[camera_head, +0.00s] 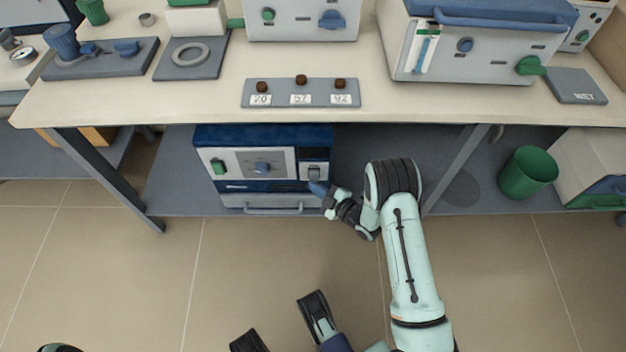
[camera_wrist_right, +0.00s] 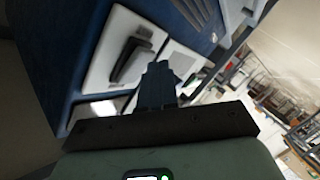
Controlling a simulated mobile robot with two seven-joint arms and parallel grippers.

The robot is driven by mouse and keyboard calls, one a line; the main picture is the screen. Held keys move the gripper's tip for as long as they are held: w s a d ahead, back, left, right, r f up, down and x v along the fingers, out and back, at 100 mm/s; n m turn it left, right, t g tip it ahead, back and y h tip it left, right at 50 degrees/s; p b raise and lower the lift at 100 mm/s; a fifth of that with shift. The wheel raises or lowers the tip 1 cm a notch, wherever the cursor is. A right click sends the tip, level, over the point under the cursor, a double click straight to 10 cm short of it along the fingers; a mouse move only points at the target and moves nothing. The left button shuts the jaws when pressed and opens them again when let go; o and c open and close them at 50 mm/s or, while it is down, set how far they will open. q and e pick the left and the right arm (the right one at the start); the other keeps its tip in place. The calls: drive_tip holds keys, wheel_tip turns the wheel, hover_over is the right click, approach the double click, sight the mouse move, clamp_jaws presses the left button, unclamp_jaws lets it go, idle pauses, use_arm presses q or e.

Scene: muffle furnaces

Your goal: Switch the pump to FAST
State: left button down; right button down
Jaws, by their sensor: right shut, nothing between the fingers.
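A blue and white box unit, apparently the pump (camera_head: 262,140), stands on the lower shelf. Its front has a green switch (camera_head: 218,167), a blue knob (camera_head: 262,168) and, on a separate right-hand panel, a grey switch (camera_head: 314,172). My right gripper (camera_head: 318,188) is shut and empty, with its tips just below and close to that grey switch. I cannot tell whether they touch. In the right wrist view, the shut fingers (camera_wrist_right: 159,76) are beside a white panel with a dark raised switch (camera_wrist_right: 132,60). Labels are too small to read.
The worktop (camera_head: 200,108) overhangs the lower shelf (camera_head: 375,140). On it are a numbered button strip (camera_head: 281,101) and furnaces (camera_head: 475,55). A table leg (camera_head: 458,165) and a green bin (camera_head: 527,173) are to the right. The floor in front is clear.

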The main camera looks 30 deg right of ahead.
drive_tip(key=shift+w+d, duration=0.1)
drive_tip(key=shift+w, duration=0.1)
drive_tip(key=shift+s, duration=0.1)
idle(0.4)
drive_tip(key=shift+s+a+r+p, duration=0.1)
drive_tip(key=shift+s+a+p, duration=0.3)
drive_tip(key=shift+s, duration=0.15)
drive_tip(key=s+a+p, duration=0.1)
drive_tip(key=s, duration=0.2)
drive_tip(key=s+a+p, duration=0.1)
drive_tip(key=shift+s+a+r+p, duration=0.15)
drive_tip(key=shift+a+r+p, duration=0.15)
drive_tip(key=shift+p, duration=0.05)
idle(0.5)
